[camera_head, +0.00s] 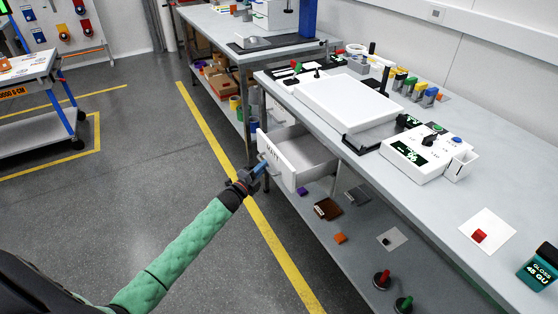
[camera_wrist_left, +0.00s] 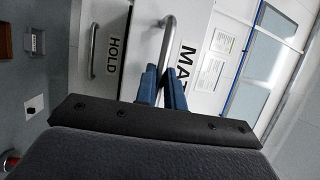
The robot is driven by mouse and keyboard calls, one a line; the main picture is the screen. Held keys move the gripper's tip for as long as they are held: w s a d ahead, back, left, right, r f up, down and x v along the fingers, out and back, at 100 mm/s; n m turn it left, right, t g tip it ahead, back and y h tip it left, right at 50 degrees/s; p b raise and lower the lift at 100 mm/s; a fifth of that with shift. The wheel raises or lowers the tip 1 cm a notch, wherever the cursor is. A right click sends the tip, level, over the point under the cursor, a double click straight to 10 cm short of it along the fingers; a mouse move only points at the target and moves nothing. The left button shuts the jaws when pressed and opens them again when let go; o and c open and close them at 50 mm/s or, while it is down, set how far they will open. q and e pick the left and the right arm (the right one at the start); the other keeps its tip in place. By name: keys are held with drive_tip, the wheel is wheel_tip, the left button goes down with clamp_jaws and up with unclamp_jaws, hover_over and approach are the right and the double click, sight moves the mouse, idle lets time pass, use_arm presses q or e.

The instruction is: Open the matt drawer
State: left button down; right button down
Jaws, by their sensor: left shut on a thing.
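The matt drawer (camera_head: 313,158) is a white open box under the long workbench. It stands pulled well out, and its inside looks empty. Its front, with part of the dark label, also shows in the left wrist view (camera_wrist_left: 192,22). My left gripper (camera_head: 262,167) is at the drawer front. In the left wrist view its blue fingertips (camera_wrist_left: 162,78) are shut on the metal bar handle (camera_wrist_left: 167,40). A second white front marked HOLD (camera_wrist_left: 107,75), with its own handle, shows beside it there. My right gripper is not in view.
The workbench (camera_head: 445,205) carries a white panel (camera_head: 345,104), a white meter (camera_head: 418,152) and a gloss bottle (camera_head: 540,267). Small blocks lie on the lower shelf (camera_head: 360,235) below the drawer. The floor (camera_head: 160,160) left of the bench is clear.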

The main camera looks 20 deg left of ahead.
use_arm(q)
drive_tip(key=shift+s+a, duration=0.8)
drive_tip(key=shift+s, duration=0.25)
drive_tip(key=shift+s+a, duration=0.8)
drive_tip(key=shift+s, duration=0.2)
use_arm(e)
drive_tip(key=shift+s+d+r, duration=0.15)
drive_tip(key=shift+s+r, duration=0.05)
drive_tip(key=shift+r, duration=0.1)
use_arm(q)
drive_tip(key=c, duration=1.5)
unclamp_jaws()
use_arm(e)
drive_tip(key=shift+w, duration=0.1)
